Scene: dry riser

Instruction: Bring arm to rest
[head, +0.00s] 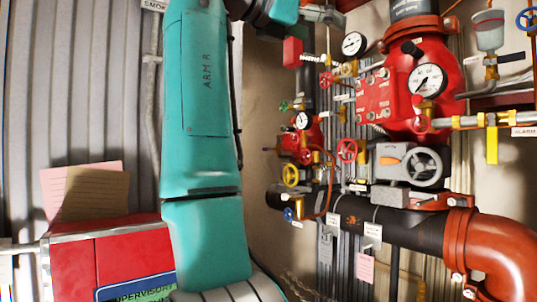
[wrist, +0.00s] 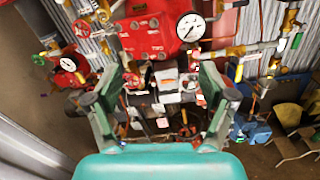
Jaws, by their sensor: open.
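My gripper (wrist: 163,88) is open in the wrist view, its two dark green fingers spread wide. Nothing is held between them. Behind the gap I see valves and pipework of the riser. In the head view my teal arm (head: 198,110) stands nearly upright left of the pipework and bends right at the top edge. The gripper's fingertips cannot be made out clearly in the head view. In the wrist view the red valve body (wrist: 158,30) with a white gauge (wrist: 191,27) lies beyond the fingers.
The red valve body (head: 398,92), a grey-handled valve (head: 424,167) and an orange elbow pipe (head: 497,252) fill the right. A red box (head: 110,260) with papers (head: 85,192) is at lower left before a corrugated wall (head: 85,90). Blue equipment (wrist: 252,132) stands on the floor.

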